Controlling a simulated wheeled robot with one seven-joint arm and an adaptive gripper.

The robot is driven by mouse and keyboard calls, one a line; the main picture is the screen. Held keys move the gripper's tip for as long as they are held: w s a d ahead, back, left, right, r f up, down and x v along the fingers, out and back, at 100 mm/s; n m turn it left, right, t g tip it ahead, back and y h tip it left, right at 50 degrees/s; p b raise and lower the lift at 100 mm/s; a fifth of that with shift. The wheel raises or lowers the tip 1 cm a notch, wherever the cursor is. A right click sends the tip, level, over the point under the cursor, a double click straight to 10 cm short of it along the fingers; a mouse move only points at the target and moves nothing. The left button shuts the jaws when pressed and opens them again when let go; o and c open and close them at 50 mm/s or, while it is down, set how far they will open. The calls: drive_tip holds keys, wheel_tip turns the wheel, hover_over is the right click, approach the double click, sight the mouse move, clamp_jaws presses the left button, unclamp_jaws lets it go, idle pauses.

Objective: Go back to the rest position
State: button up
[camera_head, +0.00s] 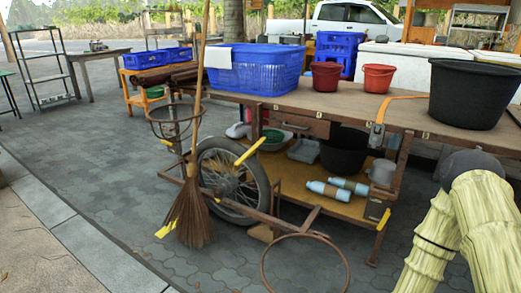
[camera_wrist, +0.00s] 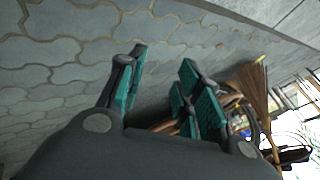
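My gripper (camera_wrist: 164,68) shows in the wrist view with dark fingers and teal pads. The fingers stand apart, and I see nothing held between them. Grey paving lies beyond the fingertips. The gripper itself is out of sight in the head view, where my arm in its pale yellow sleeve enters at the lower right, in front of the workbench (camera_head: 345,107).
On the bench stand a blue basket (camera_head: 253,72), a red bucket (camera_head: 325,77), a smaller red bucket (camera_head: 377,79) and a black tub (camera_head: 474,95). A broom (camera_head: 190,205), a wheel (camera_head: 232,180) and a metal ring (camera_head: 304,236) are near its left end.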

drive_tip(key=s+d+n+g+h, duration=0.1)
drive_tip(key=s+n+g+h, duration=0.4)
drive_tip(key=s, duration=1.6)
wheel_tip(320, 180, up, 33)
drive_tip(key=g+y+p, duration=0.1)
drive_tip(key=y+p, duration=0.1)
drive_tip(key=p, duration=3.2)
drive_tip(key=shift+w+n+g, duration=0.3)
drive_tip(key=shift+w+n, duration=0.05)
drive_tip(key=shift+n, duration=0.05)
